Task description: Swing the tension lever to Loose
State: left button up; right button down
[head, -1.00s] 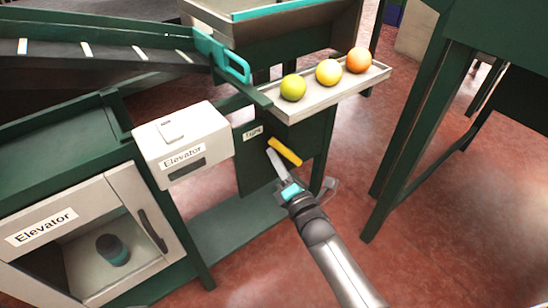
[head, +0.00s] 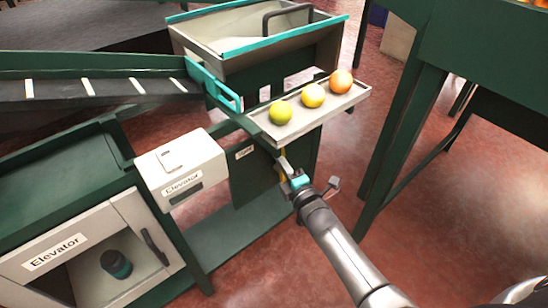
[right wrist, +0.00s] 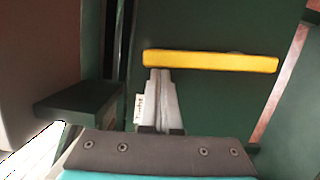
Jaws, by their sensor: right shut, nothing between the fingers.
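The yellow tension lever (right wrist: 210,61) lies across the right wrist view as a bar on a dark green panel. In the head view only a sliver of it shows, the rest hidden behind my right gripper (head: 282,163). The right gripper's fingers, also in the right wrist view (right wrist: 160,72), are shut and empty. Their tips are at the lever's lower edge near its left end; I cannot tell whether they touch it. A small label (head: 244,152) on the panel is too small to read. My left gripper is not in view.
A tray (head: 283,140) with three citrus fruits sticks out above the panel. A white Elevator box (head: 180,165) stands left of it, above an Elevator cabinet (head: 60,255). A green stand (head: 400,130) is at the right. Red floor is free between.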

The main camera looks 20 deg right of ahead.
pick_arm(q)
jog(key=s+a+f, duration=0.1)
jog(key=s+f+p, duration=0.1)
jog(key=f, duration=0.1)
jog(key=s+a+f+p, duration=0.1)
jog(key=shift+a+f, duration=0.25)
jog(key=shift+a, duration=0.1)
pick_arm(e)
jog(key=w+d+m+g, duration=0.2)
jog(key=w+d+m, duration=0.1)
jog(key=d+m, duration=0.4)
jog(key=shift+d+f, duration=0.25)
jog(key=shift+d, duration=0.35)
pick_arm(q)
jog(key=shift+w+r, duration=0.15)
pick_arm(e)
jog(key=shift+d, duration=0.1)
jog(key=shift+r, duration=0.1)
